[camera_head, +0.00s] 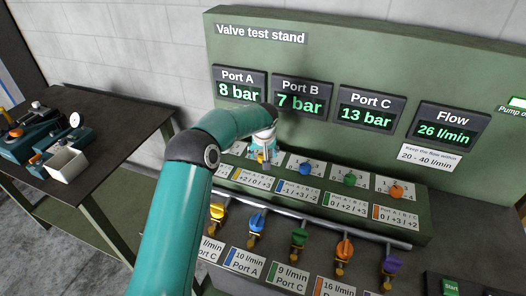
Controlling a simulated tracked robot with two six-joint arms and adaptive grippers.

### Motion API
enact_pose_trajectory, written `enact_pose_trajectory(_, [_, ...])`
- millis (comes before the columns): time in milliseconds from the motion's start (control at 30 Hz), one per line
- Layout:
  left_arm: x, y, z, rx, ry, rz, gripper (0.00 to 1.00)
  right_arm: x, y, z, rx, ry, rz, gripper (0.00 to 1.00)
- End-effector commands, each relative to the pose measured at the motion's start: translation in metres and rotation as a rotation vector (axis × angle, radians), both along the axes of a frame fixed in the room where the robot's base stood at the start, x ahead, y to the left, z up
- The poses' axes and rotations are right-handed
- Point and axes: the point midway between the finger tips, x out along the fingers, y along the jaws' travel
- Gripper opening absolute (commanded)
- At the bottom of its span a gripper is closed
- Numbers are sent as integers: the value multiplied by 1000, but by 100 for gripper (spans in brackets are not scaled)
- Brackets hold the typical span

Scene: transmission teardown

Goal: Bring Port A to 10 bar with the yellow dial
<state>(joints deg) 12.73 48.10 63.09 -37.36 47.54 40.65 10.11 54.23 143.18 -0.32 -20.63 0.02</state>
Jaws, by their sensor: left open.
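The Port A display (239,88) on the green valve test stand (330,50) reads 8 bar. My left arm reaches in from below, and my left gripper (264,158) is open and points down at the left part of the dial row. The yellow dial is mostly or wholly hidden behind the gripper, so I cannot tell its setting or whether the fingers touch it. A label (250,178) below the gripper reads +2 / 0 / +3. My right gripper is out of view.
Port B (302,99) reads 7 bar, Port C (366,111) 13 bar, Flow (447,131) 26 l/min. Blue (306,168), green (350,179) and orange (396,190) dials stand right of the gripper. Coloured valve handles (299,238) line the front. A side table (110,125) stands left.

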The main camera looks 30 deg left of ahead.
Motion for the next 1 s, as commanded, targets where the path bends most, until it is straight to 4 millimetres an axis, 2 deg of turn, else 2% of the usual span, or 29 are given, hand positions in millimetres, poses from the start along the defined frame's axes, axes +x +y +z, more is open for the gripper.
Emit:
enact_pose_trajectory(200, [5, 4, -15, 0, 0, 0, 66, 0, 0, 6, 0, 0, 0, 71])
enact_pose_trajectory(500, [6, 4, -17, 0, -1, -1, 66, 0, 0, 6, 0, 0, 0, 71])
enact_pose_trajectory(833, [6, 3, -17, 0, -1, -1, 11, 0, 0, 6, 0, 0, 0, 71])
enact_pose_trajectory(867, [6, 3, -17, 0, 0, -1, 8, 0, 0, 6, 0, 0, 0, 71])
enact_pose_trajectory(1000, [7, 4, -17, 1, 0, -7, 8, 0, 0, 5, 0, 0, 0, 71])
